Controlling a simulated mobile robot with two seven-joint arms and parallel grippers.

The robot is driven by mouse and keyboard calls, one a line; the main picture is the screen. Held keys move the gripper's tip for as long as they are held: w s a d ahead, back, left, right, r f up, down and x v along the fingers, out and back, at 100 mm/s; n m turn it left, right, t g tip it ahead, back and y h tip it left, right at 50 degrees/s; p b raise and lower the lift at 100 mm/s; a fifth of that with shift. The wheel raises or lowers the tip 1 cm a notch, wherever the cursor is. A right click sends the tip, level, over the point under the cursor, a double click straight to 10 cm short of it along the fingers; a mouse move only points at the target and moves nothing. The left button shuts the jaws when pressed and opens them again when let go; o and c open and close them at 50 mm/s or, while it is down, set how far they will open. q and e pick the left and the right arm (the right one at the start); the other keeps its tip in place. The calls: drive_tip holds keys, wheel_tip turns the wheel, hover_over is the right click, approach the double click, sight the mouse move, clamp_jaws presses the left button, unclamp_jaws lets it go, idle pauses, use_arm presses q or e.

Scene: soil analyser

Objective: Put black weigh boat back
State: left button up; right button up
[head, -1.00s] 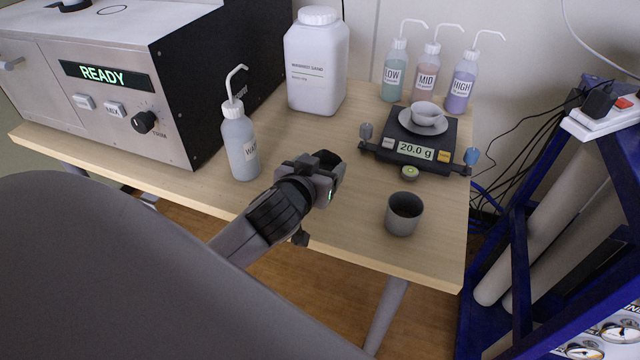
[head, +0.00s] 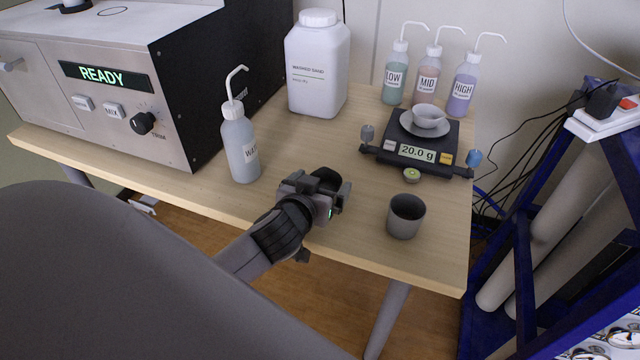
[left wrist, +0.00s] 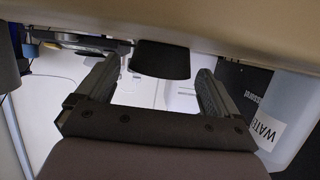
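My left gripper (head: 328,186) is over the front part of the table, between the water bottle and the grey cup. The black weigh boat (head: 325,175) is a small dark dish between its fingers, partly hidden by them. In the left wrist view, which looks upside down, the black weigh boat (left wrist: 162,60) sits between the fingertips of the left gripper (left wrist: 160,68), close to both. Whether the boat touches the table is unclear. A white weigh boat (head: 428,113) rests on the balance pan. My right gripper is out of view.
A grey cup (head: 405,216) stands near the front right of the table (head: 290,150). The balance (head: 418,150) reads 20.0 g. The water bottle (head: 240,148), large white jar (head: 317,65) and READY analyser (head: 115,110) stand left and behind. Three small bottles (head: 428,80) line the back.

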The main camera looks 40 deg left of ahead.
use_arm(q)
drive_tip(key=shift+r, duration=0.2)
drive_tip(key=v, duration=1.2)
drive_tip(key=shift+p, duration=0.4)
drive_tip(key=s+d+f+m+g+h, duration=0.3)
drive_tip(key=s+f+m+g+h, duration=0.15)
drive_tip(key=s+f+g, duration=0.8)
drive_tip(key=w+d+r+t+h+p, duration=0.1)
drive_tip(key=w+d+r+t+p, duration=0.1)
drive_tip(key=w+t+p, duration=0.3)
drive_tip(key=d+t+p, duration=0.1)
drive_tip(key=t+p, duration=0.3)
drive_tip(key=p, duration=0.1)
